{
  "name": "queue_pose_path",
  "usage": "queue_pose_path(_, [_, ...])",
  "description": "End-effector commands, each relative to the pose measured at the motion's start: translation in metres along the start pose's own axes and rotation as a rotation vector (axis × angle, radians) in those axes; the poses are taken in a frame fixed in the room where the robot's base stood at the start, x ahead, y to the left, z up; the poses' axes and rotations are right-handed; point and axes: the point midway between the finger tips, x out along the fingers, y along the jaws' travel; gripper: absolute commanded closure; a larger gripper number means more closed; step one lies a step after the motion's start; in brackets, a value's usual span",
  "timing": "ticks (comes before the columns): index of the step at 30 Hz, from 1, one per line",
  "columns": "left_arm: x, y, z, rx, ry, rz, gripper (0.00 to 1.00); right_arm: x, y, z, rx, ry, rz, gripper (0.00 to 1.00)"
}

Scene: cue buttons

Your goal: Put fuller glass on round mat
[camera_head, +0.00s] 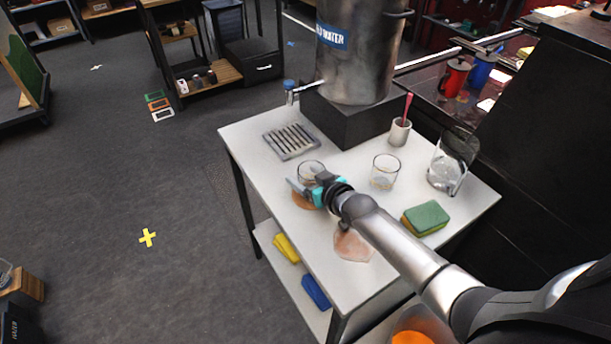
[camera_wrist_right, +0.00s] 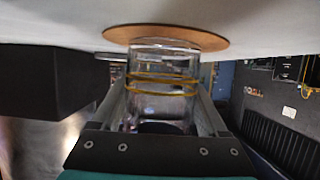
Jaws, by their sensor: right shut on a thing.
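A clear glass (camera_head: 311,169) is between the fingers of my right gripper (camera_head: 311,187), which is shut on it. In the right wrist view the glass (camera_wrist_right: 162,82) shows yellow bands and is clasped from both sides by my right gripper (camera_wrist_right: 163,100). The brown round mat (camera_head: 301,200) lies on the white table, partly hidden by the gripper. In the wrist view the mat (camera_wrist_right: 120,36) appears right at the glass's base; I cannot tell whether they touch. A second glass (camera_head: 384,172) stands to the right on the table. The liquid levels are hard to read. My left gripper is not in view.
A metal water dispenser (camera_head: 360,60) stands on a black block (camera_head: 345,120) at the back, near a drain grate (camera_head: 291,141).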

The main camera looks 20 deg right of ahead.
Motion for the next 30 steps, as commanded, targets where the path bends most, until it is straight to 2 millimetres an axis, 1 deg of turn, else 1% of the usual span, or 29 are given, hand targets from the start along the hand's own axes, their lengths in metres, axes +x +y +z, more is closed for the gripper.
queue_pose_path(1, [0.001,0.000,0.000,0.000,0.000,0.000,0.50,0.001,0.000,0.001,-0.001,0.000,0.000,0.21])
queue_pose_path(6, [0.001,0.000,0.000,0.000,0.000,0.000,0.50,0.000,0.000,0.001,0.000,-0.001,0.000,0.02])
queue_pose_path(7, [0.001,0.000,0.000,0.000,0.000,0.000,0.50,0.000,0.000,0.001,0.000,-0.001,0.000,0.00])
queue_pose_path(14, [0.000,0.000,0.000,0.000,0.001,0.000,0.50,0.000,0.000,0.001,0.000,-0.001,0.000,0.00])
queue_pose_path(17, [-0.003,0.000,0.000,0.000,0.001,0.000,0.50,-0.001,0.000,-0.003,0.000,-0.001,0.000,0.00])
queue_pose_path(20, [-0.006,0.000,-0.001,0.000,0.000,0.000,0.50,-0.010,0.000,-0.002,0.000,-0.003,0.000,0.00])
queue_pose_path(23, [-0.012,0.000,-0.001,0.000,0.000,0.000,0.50,-0.024,0.000,-0.003,0.000,-0.003,-0.001,0.00])
queue_pose_path(30, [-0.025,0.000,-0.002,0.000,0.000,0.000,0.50,-0.064,0.000,-0.003,-0.001,-0.003,0.000,0.00])
